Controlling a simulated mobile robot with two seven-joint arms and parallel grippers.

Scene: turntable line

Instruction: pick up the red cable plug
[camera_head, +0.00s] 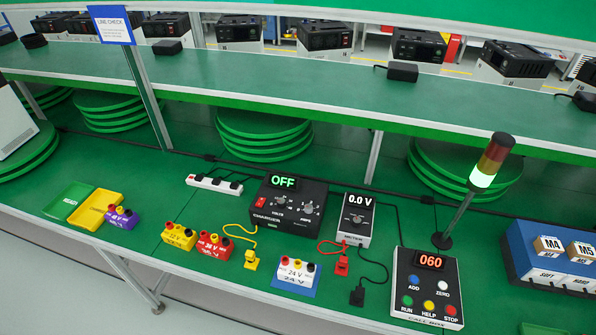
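The red cable plug (342,266) lies on the green bench top, just below the meter (356,222), which reads 0.0 V. A red cable (325,246) loops beside it near the meter's lower left edge. A black cable plug (357,296) lies a little below and to its right. A white 24 V block (295,272) on a blue mat (276,281) is to its left. Neither of my grippers is in view.
The charger (287,207) showing OFF stands behind, with a yellow cable plug (251,259) in front. The call box (427,288) stands right, beside a signal lamp (483,180) on a pole. Red (214,245), yellow (178,236) and purple (122,217) blocks sit left.

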